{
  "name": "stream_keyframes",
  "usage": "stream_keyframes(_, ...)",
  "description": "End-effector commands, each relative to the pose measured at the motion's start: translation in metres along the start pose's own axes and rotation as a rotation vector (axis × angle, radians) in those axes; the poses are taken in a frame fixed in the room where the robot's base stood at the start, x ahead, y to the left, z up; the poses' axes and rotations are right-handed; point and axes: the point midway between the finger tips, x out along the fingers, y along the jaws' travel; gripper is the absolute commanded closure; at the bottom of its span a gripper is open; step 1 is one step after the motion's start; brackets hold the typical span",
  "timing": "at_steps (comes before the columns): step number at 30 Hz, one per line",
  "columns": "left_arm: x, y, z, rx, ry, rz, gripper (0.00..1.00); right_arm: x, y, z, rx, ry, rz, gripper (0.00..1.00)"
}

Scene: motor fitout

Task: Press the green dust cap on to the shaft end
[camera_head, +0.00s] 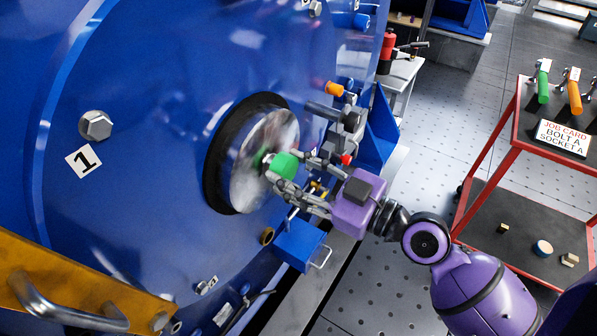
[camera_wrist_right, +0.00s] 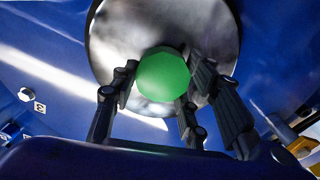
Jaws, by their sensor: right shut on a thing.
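The green dust cap (camera_head: 284,165) is between the fingers of my right gripper (camera_head: 283,172), at the middle of the shiny round shaft face (camera_head: 250,175) on the blue motor. My right gripper is shut on the cap. In the right wrist view the cap (camera_wrist_right: 162,75) sits between the fingers in front of the metal disc (camera_wrist_right: 110,45). A bit of green also shows behind the cap at the disc's centre. I cannot tell whether the cap touches the shaft end, since the contact is hidden. My left gripper is not in view.
The blue motor housing (camera_head: 150,130) fills the left, with a bolt (camera_head: 95,125) beside a label marked 1. A yellow bar (camera_head: 80,300) crosses the lower left. A red cart (camera_head: 520,200) with tools and a job card stands right. Patterned floor between is clear.

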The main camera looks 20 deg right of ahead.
Motion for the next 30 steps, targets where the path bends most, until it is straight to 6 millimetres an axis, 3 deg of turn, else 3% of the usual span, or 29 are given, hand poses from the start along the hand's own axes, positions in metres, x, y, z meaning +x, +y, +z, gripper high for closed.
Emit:
stream_keyframes(10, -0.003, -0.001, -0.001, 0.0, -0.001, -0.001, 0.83, 0.008, 0.0, -0.001, -0.001, 0.001, 0.0, 0.72)
stream_keyframes(11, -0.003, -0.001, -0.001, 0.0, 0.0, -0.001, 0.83, 0.008, 0.0, 0.0, -0.001, 0.0, 0.0, 0.54)
stream_keyframes(15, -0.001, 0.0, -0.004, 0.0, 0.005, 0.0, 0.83, 0.008, 0.0, 0.0, -0.001, 0.0, 0.0, 0.36)
stream_keyframes(25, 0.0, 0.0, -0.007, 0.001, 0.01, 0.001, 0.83, 0.006, 0.0, 0.0, 0.0, -0.001, 0.0, 0.36)
stream_keyframes(30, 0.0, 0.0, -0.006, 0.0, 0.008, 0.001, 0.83, -0.009, -0.001, 0.002, -0.002, -0.004, -0.002, 0.36)
